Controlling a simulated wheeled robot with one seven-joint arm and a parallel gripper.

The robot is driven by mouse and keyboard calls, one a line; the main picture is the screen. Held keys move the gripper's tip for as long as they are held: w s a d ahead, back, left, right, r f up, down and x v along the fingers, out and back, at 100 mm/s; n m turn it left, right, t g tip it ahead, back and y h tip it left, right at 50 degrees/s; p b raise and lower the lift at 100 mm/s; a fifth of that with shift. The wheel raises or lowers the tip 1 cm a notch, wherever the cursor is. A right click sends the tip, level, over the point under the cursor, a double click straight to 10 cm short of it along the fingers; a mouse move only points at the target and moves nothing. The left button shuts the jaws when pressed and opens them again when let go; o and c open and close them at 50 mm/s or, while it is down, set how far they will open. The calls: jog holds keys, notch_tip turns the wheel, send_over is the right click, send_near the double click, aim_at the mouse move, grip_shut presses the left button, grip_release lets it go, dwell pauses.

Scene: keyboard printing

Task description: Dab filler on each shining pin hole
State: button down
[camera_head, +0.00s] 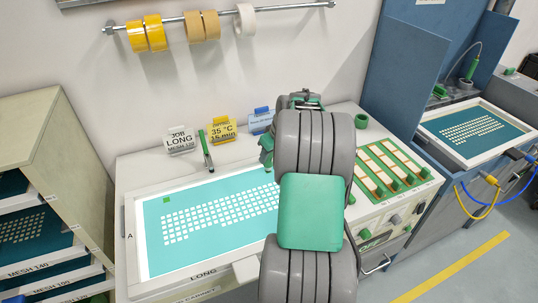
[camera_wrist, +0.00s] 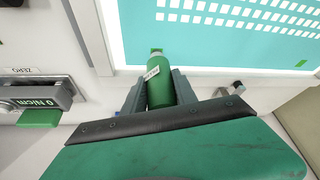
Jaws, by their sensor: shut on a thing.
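The teal screen (camera_head: 255,247) lies in a white frame (camera_head: 140,243) on the lit table, with rows of small white openings. My gripper (camera_wrist: 158,82) is shut on a green bottle (camera_wrist: 159,93) with a small white label. In the head view my arm hides the bottle and the right part of the screen. I cannot make out any shining pin hole.
A green patch (camera_head: 166,199) marks the screen's upper left corner. A green-handled tool (camera_head: 207,150) and cards stand behind the screen. A panel with green-tipped pale bars (camera_head: 392,167) is at right. Tape rolls (camera_head: 155,33) hang above.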

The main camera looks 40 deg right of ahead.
jog(key=shift+f, duration=0.15)
jog(key=shift+r+p, duration=2)
jog(key=shift+r, duration=1.6)
jog(key=shift+r+p, duration=1.8)
jog(key=shift+r, duration=1.2)
